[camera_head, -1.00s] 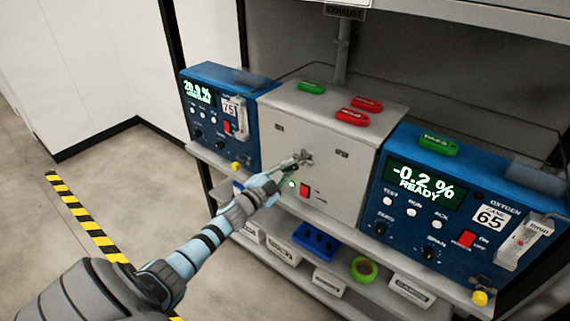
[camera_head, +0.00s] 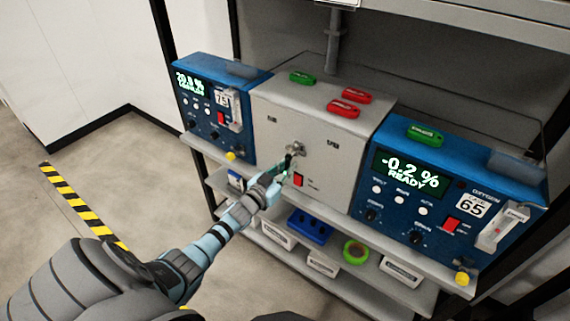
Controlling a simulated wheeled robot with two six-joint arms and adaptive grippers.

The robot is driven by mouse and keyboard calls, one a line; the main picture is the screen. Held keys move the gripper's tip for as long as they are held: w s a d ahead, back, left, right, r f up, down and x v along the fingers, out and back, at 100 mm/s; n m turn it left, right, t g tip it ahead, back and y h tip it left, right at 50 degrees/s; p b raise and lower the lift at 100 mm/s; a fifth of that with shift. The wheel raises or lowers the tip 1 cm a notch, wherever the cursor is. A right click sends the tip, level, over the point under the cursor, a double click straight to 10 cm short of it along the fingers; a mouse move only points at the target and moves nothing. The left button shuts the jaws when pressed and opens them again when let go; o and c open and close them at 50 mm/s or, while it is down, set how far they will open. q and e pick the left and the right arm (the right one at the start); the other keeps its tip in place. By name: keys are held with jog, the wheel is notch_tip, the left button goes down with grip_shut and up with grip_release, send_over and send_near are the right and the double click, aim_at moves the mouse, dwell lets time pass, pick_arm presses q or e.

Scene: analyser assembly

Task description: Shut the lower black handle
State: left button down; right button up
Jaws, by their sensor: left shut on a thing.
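The grey box (camera_head: 264,121) stands between two blue analysers. A small metal valve fitting (camera_head: 296,148) sits on its front. A short black handle (camera_head: 289,160) hangs down from the fitting, tilted to the lower left. My left gripper (camera_head: 284,172) comes in from the lower left and is shut on the black handle, just below the fitting. The fingers hide part of the handle. My right gripper is not in view.
A red switch (camera_head: 298,180) sits close to the right of my left gripper. Blue analysers stand at left (camera_head: 203,73) and right (camera_head: 460,181). Green (camera_head: 301,78) and red tags lie on top. The lower shelf holds a blue rack (camera_head: 310,226), a green tape roll (camera_head: 356,252) and white boxes.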

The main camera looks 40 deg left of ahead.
pick_arm(q)
jog(key=shift+d+r+n, duration=0.15)
jog(key=shift+r+n, duration=0.05)
jog(key=shift+n, duration=0.2)
jog(key=c, duration=1.8)
grip_release()
jog(key=shift+w, duration=0.1)
jog(key=shift+o, duration=1)
jog(key=shift+w+f, duration=0.1)
jog(key=shift+f, duration=0.1)
jog(key=s, duration=1.2)
jog(key=shift+d, duration=0.15)
